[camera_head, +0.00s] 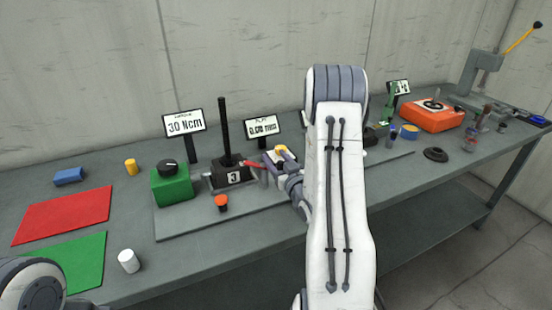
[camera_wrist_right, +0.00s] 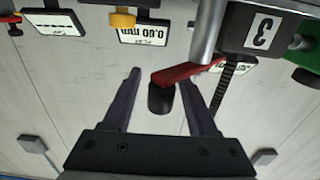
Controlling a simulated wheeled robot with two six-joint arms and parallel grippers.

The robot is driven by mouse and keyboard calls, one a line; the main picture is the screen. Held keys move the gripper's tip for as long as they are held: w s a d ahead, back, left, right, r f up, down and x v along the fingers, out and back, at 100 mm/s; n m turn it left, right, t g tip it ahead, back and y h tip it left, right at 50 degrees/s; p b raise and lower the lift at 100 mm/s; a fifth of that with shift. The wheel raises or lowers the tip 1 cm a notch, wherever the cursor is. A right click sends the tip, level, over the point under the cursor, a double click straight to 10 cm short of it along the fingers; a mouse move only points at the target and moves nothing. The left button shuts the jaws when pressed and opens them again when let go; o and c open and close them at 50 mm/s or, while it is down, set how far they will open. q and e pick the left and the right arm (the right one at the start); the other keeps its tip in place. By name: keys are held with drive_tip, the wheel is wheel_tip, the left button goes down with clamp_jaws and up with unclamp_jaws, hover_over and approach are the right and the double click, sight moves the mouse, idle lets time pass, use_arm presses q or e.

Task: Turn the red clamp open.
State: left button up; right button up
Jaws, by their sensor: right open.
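The red clamp (camera_head: 254,164) is a lever on the right side of the black jack (camera_head: 232,177) marked 3, whose tall black screw stands upright. In the right wrist view, which looks upside down, the red clamp (camera_wrist_right: 188,72) ends in a black knob (camera_wrist_right: 161,98). My right gripper (camera_wrist_right: 160,80) is open, with the knob and lever end showing between its two fingers; I cannot tell whether either finger touches. In the head view my right arm partly hides that gripper (camera_head: 280,158). Of my left arm only a part shows at the lower left.
A green box (camera_head: 171,185) with a black knob and an orange-capped piece (camera_head: 221,202) stand near the jack. Display signs (camera_head: 184,123) stand behind. Red (camera_head: 64,215) and green (camera_head: 72,262) mats and a white cylinder (camera_head: 129,261) lie left. An orange device (camera_head: 433,114) stands right.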

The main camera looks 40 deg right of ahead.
clamp_jaws()
